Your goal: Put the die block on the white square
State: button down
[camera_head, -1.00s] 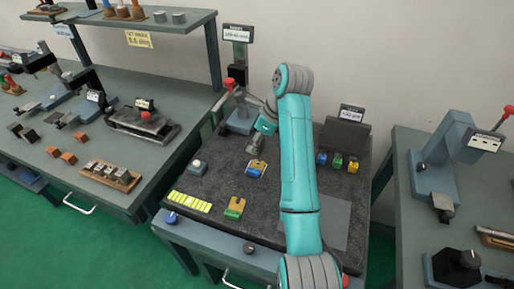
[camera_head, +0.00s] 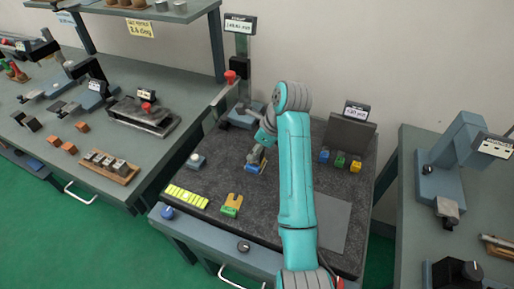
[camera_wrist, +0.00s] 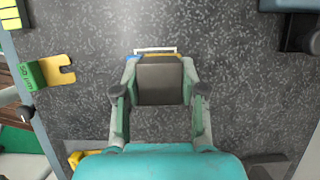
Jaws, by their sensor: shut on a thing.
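My gripper (camera_wrist: 160,82) points down and is shut on a dark grey block (camera_wrist: 160,88), which I take to be the die block. Its fingers lie along the block's left and right sides. Just beyond the block, blue and orange edges and a thin white bar (camera_wrist: 155,50) show; the block hides the rest, so I cannot tell whether the bar belongs to the white square. In the head view my gripper (camera_head: 257,154) is low over the dark bench top, at a small blue and orange piece (camera_head: 255,168). I cannot tell whether the block is lifted.
A green and yellow forked piece (camera_head: 231,205) and a yellow strip (camera_head: 187,197) lie toward the front. Small blue, green and yellow blocks (camera_head: 340,161) stand at the back right. A plain grey plate (camera_head: 335,220) lies right of my arm.

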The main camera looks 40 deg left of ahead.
jog(key=shift+f, duration=0.4)
jog(key=c, duration=0.7)
grip_release()
jog(key=shift+o, duration=0.2)
jog(key=shift+r, duration=0.1)
